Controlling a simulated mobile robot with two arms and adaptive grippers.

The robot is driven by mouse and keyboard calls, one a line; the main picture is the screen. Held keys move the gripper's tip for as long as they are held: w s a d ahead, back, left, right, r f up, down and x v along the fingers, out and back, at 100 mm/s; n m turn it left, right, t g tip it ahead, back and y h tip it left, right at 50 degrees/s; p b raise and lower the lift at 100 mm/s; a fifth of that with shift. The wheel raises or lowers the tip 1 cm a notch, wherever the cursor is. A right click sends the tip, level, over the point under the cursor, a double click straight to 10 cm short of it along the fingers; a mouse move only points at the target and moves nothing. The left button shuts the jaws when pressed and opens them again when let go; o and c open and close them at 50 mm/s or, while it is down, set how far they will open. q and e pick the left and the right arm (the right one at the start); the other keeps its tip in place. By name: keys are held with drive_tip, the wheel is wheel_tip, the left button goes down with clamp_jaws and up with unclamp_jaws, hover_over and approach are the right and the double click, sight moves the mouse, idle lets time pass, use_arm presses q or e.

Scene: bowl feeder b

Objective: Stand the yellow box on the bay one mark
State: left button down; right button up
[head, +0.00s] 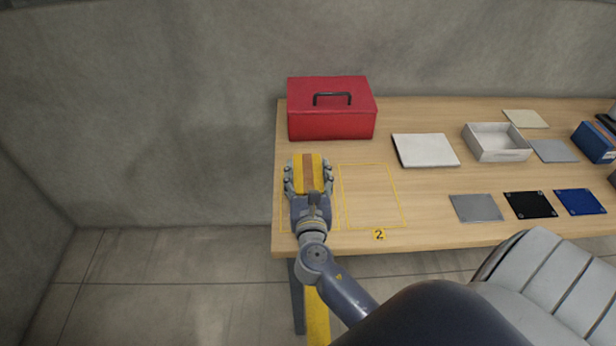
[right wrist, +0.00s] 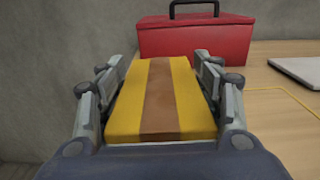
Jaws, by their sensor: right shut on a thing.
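The yellow box (head: 299,174) has a brown stripe along its middle. My right gripper (head: 308,178) is shut on it, with a finger on each side. In the right wrist view the yellow box (right wrist: 188,95) fills the space between the fingers of the gripper (right wrist: 160,90). The box is over the left end of the wooden table, over a yellow outlined bay (head: 284,228) left of the bay with the "2" label (head: 379,234). The bay's own label is hidden behind my arm. I cannot tell whether the box touches the table. My left gripper is not in view.
A red toolbox (head: 331,122) with a black handle stands behind the box. A white pad (head: 425,150), an open white tray (head: 500,155) and several flat squares lie to the right. The bay marked 2 (head: 372,195) is empty. The table's left edge is close.

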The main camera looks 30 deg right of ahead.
drive_tip(key=shift+f, duration=0.35)
drive_tip(key=shift+f, duration=0.1)
drive_tip(key=o, duration=1.7)
drive_tip(key=shift+f, duration=0.1)
drive_tip(key=shift+r, duration=0.2)
drive_tip(key=b+v, duration=0.1)
drive_tip(key=v, duration=0.4)
drive_tip(key=b+v, duration=0.1)
drive_tip(key=v, duration=0.4)
drive_tip(key=shift+s+a+f, duration=0.25)
drive_tip(key=shift+s, duration=0.05)
drive_tip(key=shift+s+a+r, duration=0.15)
drive_tip(key=shift+s+a, duration=0.2)
drive_tip(key=shift+s, duration=0.2)
